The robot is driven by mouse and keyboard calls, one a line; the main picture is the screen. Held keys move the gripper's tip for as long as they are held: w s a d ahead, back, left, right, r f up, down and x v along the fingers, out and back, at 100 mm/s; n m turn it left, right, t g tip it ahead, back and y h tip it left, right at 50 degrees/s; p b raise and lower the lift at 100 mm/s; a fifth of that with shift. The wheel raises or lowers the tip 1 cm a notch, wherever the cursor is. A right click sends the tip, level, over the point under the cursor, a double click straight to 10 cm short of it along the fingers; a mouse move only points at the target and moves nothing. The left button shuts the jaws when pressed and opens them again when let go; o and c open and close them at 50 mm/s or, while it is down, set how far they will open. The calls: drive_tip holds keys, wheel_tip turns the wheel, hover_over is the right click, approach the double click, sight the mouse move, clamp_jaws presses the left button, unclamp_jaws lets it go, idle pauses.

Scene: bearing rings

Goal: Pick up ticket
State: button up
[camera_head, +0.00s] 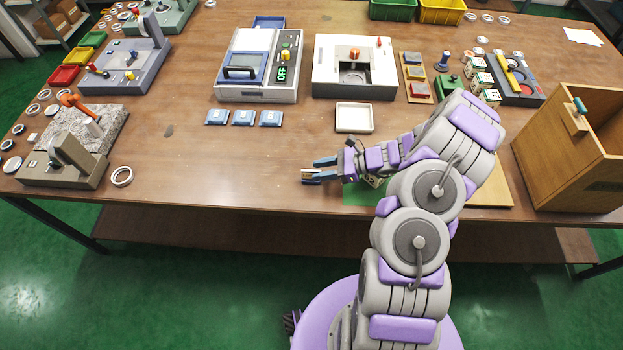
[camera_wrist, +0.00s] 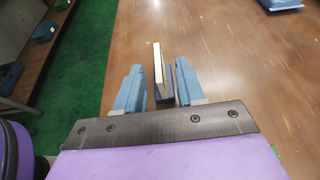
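My gripper (camera_head: 312,172) is low over the front middle of the table, pointing left. In the wrist view its two blue fingers (camera_wrist: 160,88) stand apart. Between them is a thin upright piece (camera_wrist: 158,70) with a cream edge and a dark blue side. Narrow gaps seem to show beside it, and its lower end is hidden near the fingers. No print can be read on it, so I cannot tell for sure that it is the ticket. Three flat blue pieces (camera_head: 243,118) lie in a row farther back; one blue piece also shows at the wrist view's top edge (camera_wrist: 281,4).
A white tray (camera_head: 354,129) is behind my gripper. Two machines (camera_head: 258,75) (camera_head: 384,78) stand at the back. A wooden box (camera_head: 545,165) is at the right. A grey fixture (camera_head: 62,168) and several rings (camera_head: 122,177) are at the left. The table between is mostly clear.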

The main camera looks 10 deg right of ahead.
sight(306, 178)
drive_tip(key=shift+b+x, duration=0.75)
drive_tip(key=shift+x, duration=1.95)
clamp_jaws()
